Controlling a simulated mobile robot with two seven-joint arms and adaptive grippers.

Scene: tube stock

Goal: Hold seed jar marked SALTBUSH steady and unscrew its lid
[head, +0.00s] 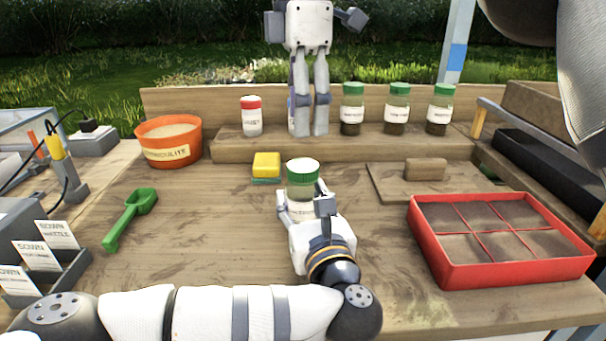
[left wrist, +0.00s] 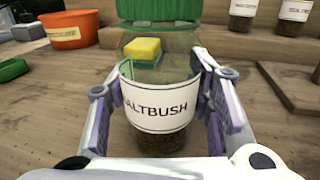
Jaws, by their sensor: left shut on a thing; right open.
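The SALTBUSH jar (left wrist: 158,100) is clear glass with a white label, dark seed at its bottom and a green lid (head: 303,169) with a pale top. It stands upright around the middle of the table, its lid on. My left gripper (head: 307,207) is shut around the jar's body, one finger on each side, below the lid; the wrist view shows both fingers against the label. My right gripper (head: 309,130) is open, fingers pointing down, above and behind the jar near the back shelf. Nothing shows held in it.
Several green-lidded jars (head: 396,115) and a red-lidded one (head: 252,117) stand on the back shelf (head: 225,146). A yellow sponge (head: 266,164) lies behind the jar. A green scoop (head: 129,219), an orange tub (head: 168,146) and a red seed tray (head: 500,274) stand at the sides.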

